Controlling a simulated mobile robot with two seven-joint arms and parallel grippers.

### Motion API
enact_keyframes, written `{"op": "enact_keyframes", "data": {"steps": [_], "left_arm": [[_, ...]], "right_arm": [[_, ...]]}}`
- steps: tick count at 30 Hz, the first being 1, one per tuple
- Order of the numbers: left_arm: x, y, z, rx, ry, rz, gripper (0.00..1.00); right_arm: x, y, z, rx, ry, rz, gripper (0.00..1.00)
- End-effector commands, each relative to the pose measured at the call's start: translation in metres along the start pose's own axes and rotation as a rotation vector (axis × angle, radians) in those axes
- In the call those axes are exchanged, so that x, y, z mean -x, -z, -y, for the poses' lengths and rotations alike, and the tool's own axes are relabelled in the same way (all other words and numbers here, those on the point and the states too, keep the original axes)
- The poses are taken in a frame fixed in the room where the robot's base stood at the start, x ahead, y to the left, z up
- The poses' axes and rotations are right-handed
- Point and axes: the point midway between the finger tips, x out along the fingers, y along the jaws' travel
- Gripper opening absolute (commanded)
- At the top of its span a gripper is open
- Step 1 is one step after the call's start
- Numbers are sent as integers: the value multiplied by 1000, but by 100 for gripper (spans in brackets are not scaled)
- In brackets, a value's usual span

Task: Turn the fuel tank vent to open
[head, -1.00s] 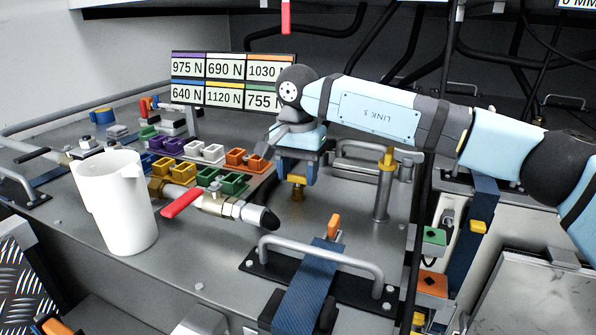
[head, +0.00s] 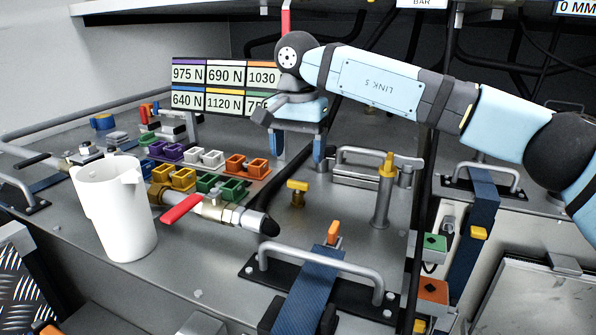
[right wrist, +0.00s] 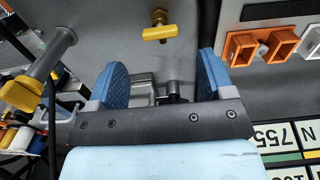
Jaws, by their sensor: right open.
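A small yellow T-handle (head: 297,187) stands on the grey tank top, right of the coloured cups; I take it for the vent, though I see no label on it. Its crossbar lies roughly left to right in the head view. In the right wrist view the yellow handle (right wrist: 160,33) shows beyond the fingertips. My right gripper (head: 298,163) is above the handle with its two blue fingers apart and nothing between them. In the right wrist view the open fingers (right wrist: 164,68) are apart from the handle. My left gripper is out of view.
A taller post with a yellow top (head: 387,165) stands to the right. A red-lever valve (head: 182,209) and a white jug (head: 122,220) are at left. A grey grab handle (head: 320,252) and blue strap (head: 308,290) lie in front. Number plates (head: 208,86) stand behind.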

Motion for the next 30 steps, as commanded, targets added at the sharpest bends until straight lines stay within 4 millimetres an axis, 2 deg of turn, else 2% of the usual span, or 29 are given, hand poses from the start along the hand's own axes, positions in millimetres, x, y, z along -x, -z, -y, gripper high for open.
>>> {"op": "enact_keyframes", "data": {"steps": [1, 6, 12, 30], "left_arm": [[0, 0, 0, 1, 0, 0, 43], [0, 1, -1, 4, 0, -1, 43], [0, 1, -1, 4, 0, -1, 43], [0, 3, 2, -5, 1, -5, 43]], "right_arm": [[13, 0, 1, 0, 2, -4, 74], [48, 0, 0, -1, 1, -2, 74], [71, 0, 0, 0, 0, 0, 74], [76, 0, 0, 0, 0, 0, 74]]}}
